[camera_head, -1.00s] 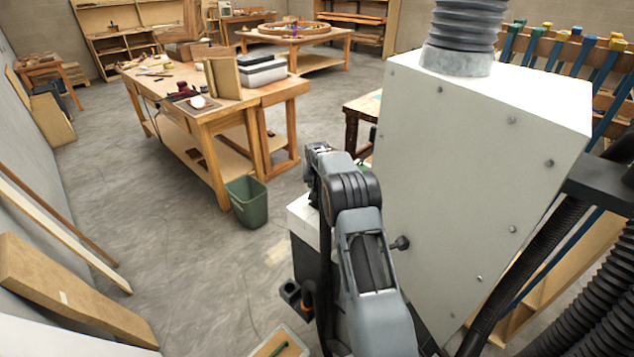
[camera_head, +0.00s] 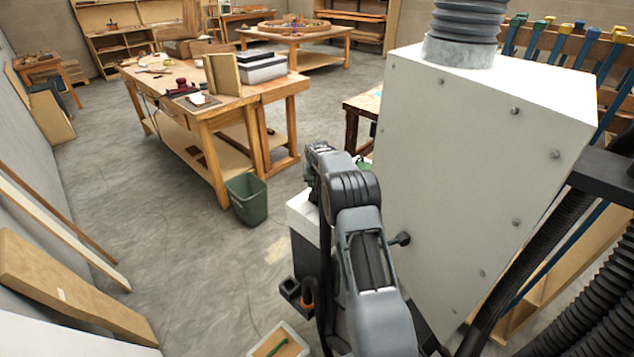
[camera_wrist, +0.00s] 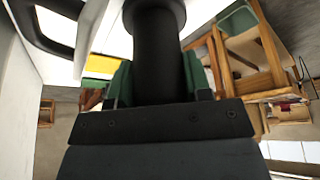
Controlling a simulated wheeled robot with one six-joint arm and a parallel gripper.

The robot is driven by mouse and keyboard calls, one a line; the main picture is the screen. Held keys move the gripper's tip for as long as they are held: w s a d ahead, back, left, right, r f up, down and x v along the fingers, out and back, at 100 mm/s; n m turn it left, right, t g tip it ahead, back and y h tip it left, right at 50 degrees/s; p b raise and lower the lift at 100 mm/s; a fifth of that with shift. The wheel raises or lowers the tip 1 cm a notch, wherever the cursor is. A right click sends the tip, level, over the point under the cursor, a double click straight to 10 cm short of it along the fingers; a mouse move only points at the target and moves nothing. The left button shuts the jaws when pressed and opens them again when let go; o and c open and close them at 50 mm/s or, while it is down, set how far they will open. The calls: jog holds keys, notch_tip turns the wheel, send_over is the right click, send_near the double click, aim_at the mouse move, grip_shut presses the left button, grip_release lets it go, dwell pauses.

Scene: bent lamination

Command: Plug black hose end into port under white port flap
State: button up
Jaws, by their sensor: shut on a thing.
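In the wrist view my gripper (camera_wrist: 158,88) is shut on a thick black hose end (camera_wrist: 157,50), with green pads on both sides of it. The hose end runs up the picture to a wider black collar at the top edge. In the head view my grey arm hides the gripper and the held end.
A large white cabinet (camera_head: 455,190) stands close right of my arm. Black ribbed hoses (camera_head: 590,285) hang at the right. A green bin (camera_head: 246,199) and a wooden workbench (camera_head: 205,125) stand at the back left. A small tray (camera_head: 262,345) is at the bottom.

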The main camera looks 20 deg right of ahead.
jog(key=shift+f, duration=0.15)
dwell(0.3)
jog(key=shift+f+b, duration=0.7)
jog(key=shift+f, duration=0.15)
jog(key=o, duration=0.9)
jog(key=shift+r, duration=0.15)
jog(key=b+v, duration=0.2)
jog(key=v, duration=1.1)
jog(key=shift+s+r, duration=0.2)
jog(key=shift+r, duration=0.15)
